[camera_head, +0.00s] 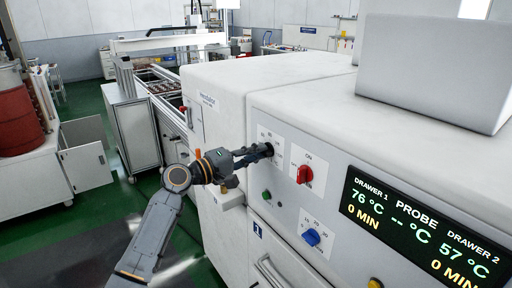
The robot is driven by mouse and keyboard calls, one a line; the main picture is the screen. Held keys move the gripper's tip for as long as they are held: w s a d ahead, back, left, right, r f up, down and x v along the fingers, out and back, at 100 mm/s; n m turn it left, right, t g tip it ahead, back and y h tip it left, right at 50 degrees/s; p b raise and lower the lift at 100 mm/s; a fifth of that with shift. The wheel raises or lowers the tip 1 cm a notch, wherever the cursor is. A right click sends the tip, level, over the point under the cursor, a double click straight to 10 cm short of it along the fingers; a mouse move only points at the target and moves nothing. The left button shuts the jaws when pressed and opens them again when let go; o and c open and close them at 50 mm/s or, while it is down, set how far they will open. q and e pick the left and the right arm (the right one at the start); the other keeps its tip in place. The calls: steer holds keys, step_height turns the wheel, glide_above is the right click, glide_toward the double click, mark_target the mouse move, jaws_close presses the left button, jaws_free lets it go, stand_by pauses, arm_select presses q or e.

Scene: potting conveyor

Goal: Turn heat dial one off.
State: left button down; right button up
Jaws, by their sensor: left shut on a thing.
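My left gripper (265,150) reaches in from the left to the white front panel of the machine. Its fingers are shut on a dial at the upper left of this panel. The fingers hide that dial almost wholly; only part of its white marked plate (276,140) shows around them. To the right of it is a red knob (305,174) on a white plate with ON printed above. A blue knob (311,237) with a numbered scale sits below. I cannot read from the picture which setting the held dial points to. My right gripper is out of view.
A dark display (420,232) shows Drawer 1 at 76 °C, Drawer 2 at 57 °C and 0 MIN. A green button (266,195) lies below the gripper. A drawer handle (272,272) is lower down. A grey box (435,70) stands on top.

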arm_select(q)
steer(key=shift+n+p, duration=0.6)
steer(key=shift+n, duration=0.4)
steer(key=c, duration=1.4)
jaws_free()
steer(key=shift+w, duration=0.1)
steer(key=shift+o, duration=0.2)
steer(key=shift+a, duration=0.15)
steer(key=v, duration=1.2)
steer(key=shift+f, duration=0.15)
